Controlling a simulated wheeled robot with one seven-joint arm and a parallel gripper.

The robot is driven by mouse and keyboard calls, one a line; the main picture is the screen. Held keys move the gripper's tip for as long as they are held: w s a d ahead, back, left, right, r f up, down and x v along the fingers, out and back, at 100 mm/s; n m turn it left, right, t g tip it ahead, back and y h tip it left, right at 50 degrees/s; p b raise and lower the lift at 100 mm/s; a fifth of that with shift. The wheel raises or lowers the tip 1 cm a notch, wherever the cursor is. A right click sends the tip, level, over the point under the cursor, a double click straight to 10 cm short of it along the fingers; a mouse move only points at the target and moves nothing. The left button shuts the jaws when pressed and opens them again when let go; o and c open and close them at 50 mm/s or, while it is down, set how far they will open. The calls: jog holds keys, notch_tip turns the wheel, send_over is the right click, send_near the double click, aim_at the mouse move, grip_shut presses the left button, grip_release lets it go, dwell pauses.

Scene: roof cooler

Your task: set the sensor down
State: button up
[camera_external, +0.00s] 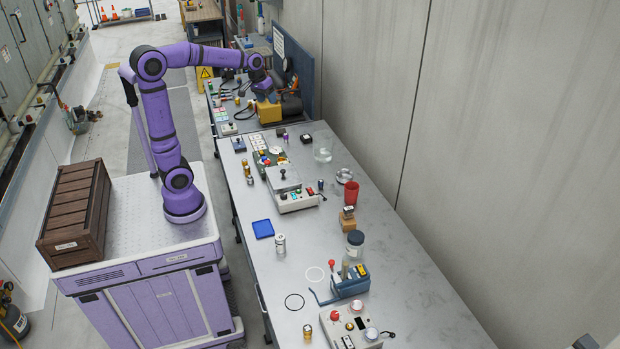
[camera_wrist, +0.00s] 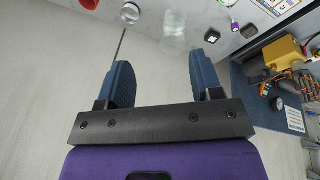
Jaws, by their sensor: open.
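My gripper (camera_external: 267,97) is above the far end of the long grey bench, near a yellow machine. In the wrist view its two blue fingers (camera_wrist: 161,75) are spread apart, with nothing between them. I cannot tell which thing is the sensor. A clear glass vessel (camera_external: 322,155) stands nearby, and also shows above the fingers (camera_wrist: 173,32).
The bench (camera_external: 420,300) runs along a wall. Free bench top lies around the blue tray.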

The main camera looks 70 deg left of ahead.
jog(key=s+d+f+m, duration=0.1)
jog(key=s+d+m, duration=0.1)
jog(key=s+d, duration=0.2)
jog(key=s+d+f+m+t, duration=0.1)
jog(key=s+d, duration=0.3)
jog(key=s, duration=0.7)
jog(key=s+d+f+m, duration=0.1)
jog(key=s+d+m, duration=0.2)
jog(key=s+d, duration=0.2)
jog(key=s, duration=0.3)
jog(key=shift+s+m+t, duration=0.15)
jog(key=shift+m+t, duration=0.15)
jog(key=shift+t, duration=0.1)
